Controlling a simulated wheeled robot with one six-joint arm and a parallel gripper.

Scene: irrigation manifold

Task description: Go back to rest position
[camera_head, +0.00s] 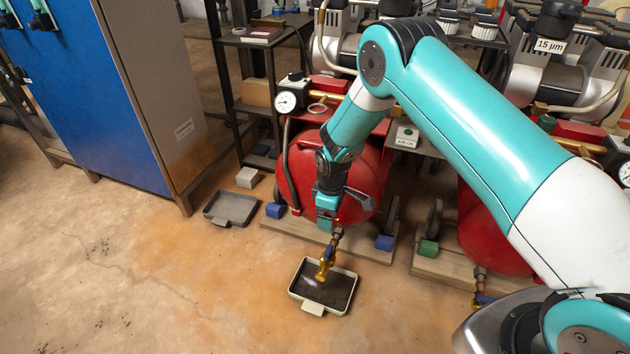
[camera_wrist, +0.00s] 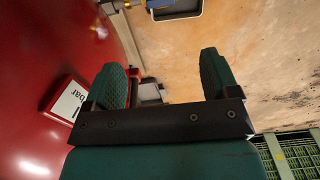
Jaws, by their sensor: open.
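My gripper (camera_head: 328,218) hangs from my teal arm in front of the left red tank (camera_head: 368,185), above the brass drain valve (camera_head: 325,264). In the wrist view my gripper (camera_wrist: 162,66) has its two green fingers spread wide, with nothing held between them. The red tank (camera_wrist: 40,130) fills the left side of that view, with a white "bar" label (camera_wrist: 70,101) on it. Whether the gripper touches the tank cannot be told. The valve tip shows at the top of the wrist view, near the tray (camera_wrist: 178,10).
A pale-rimmed drip tray (camera_head: 351,301) lies under the valve. A dark tray (camera_head: 231,207) lies near the blue cabinet (camera_head: 95,90). A second red tank (camera_head: 487,235) stands on the right. The concrete floor (camera_head: 130,270) at left front is clear.

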